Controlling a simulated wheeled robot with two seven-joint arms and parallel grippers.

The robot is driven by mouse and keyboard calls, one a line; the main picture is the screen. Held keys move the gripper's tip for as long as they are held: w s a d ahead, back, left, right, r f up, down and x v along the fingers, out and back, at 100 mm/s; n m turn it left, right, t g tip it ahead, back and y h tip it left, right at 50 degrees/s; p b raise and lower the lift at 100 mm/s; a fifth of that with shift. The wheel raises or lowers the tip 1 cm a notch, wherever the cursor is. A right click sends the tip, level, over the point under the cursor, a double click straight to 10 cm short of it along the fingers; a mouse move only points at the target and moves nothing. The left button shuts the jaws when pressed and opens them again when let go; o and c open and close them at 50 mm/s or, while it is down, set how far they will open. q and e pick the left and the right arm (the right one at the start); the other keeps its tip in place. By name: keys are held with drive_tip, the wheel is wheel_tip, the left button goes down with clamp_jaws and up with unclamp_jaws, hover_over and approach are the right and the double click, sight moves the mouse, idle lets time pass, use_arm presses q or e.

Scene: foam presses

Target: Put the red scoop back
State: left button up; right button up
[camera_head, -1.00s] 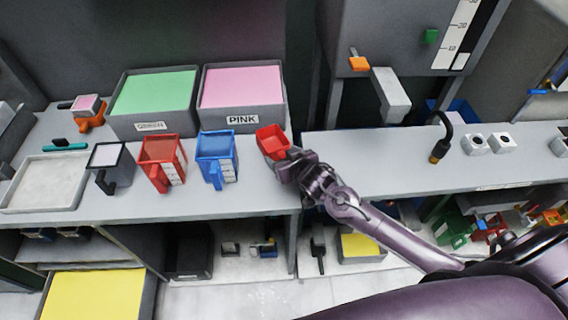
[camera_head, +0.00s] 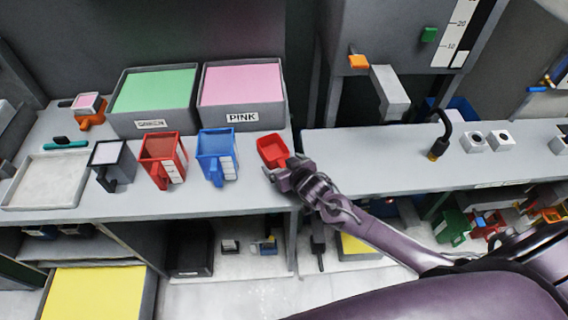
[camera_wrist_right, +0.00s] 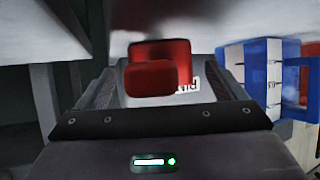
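The red scoop (camera_head: 272,150) rests on the table's right end, in front of the pink bin (camera_head: 240,120). It looks upright. My right gripper (camera_head: 285,173) is just in front of it, on the handle side. In the right wrist view, the scoop (camera_wrist_right: 165,52) shows with its handle end toward the camera, between two widely spread fingers (camera_wrist_right: 160,88). A gap shows on each side, so the gripper is open. Whether the handle lies fully between the fingertips is hard to tell. My left gripper is not in view.
A blue jug (camera_head: 216,155) stands left of the scoop, then a red jug (camera_head: 162,158) and a dark container (camera_head: 110,158). The green bin (camera_head: 150,124) is behind. A gap separates this table from the right counter (camera_head: 390,160).

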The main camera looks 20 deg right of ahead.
drive_tip(key=shift+r, duration=0.1)
drive_tip(key=shift+r, duration=0.25)
drive_tip(key=shift+s, duration=0.4)
drive_tip(key=b+v, duration=0.1)
drive_tip(key=v, duration=1)
drive_tip(key=shift+d+r, duration=0.1)
drive_tip(key=shift+s, duration=0.1)
